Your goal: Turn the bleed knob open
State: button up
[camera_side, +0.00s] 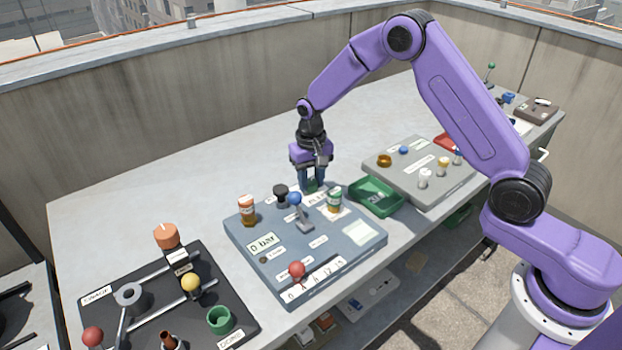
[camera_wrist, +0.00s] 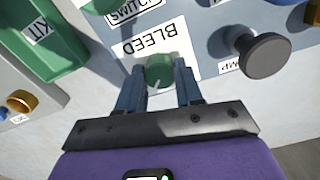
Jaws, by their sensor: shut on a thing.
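The bleed knob (camera_wrist: 160,70) is a round green knob with a pale pointer line, seen in the wrist view beside a white "BLEED" label (camera_wrist: 150,45). It sits at the back edge of a blue-grey panel (camera_side: 285,262). My gripper (camera_wrist: 159,76) points down over it, its two blue fingers on either side of the knob and shut on it. In the side view my gripper (camera_side: 312,184) is at the back edge of the panel, and its fingers mostly hide the knob. The panel's display (camera_side: 263,243) reads "0 bar".
A black knob (camera_side: 281,193) and a blue-balled lever (camera_side: 295,199) stand close by on the panel. A green tray (camera_side: 377,196) lies to the right. The bench behind is clear.

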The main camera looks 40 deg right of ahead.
aim_at(311, 182)
jog(key=o, duration=1)
jog(key=shift+o, duration=0.2)
notch_tip(311, 182, up, 18)
jog(key=shift+f, duration=0.25)
jog(key=s+a+r+n, duration=0.1)
jog(key=s+a+n, duration=0.3)
jog(key=s, duration=0.5)
jog(key=s+d+f+n, duration=0.1)
jog(key=s+d+n, duration=0.1)
jog(key=s, duration=0.7)
jog(key=s+d+f+n, duration=0.1)
jog(key=s+d+n, duration=0.2)
jog(key=s, duration=0.7)
jog(key=s+d+f+n, duration=0.1)
jog(key=s+d+n, duration=0.2)
jog(key=s+n, duration=0.3)
jog(key=s, duration=0.4)
jog(key=shift+s+f, duration=0.15)
jog(key=shift+s, duration=0.1)
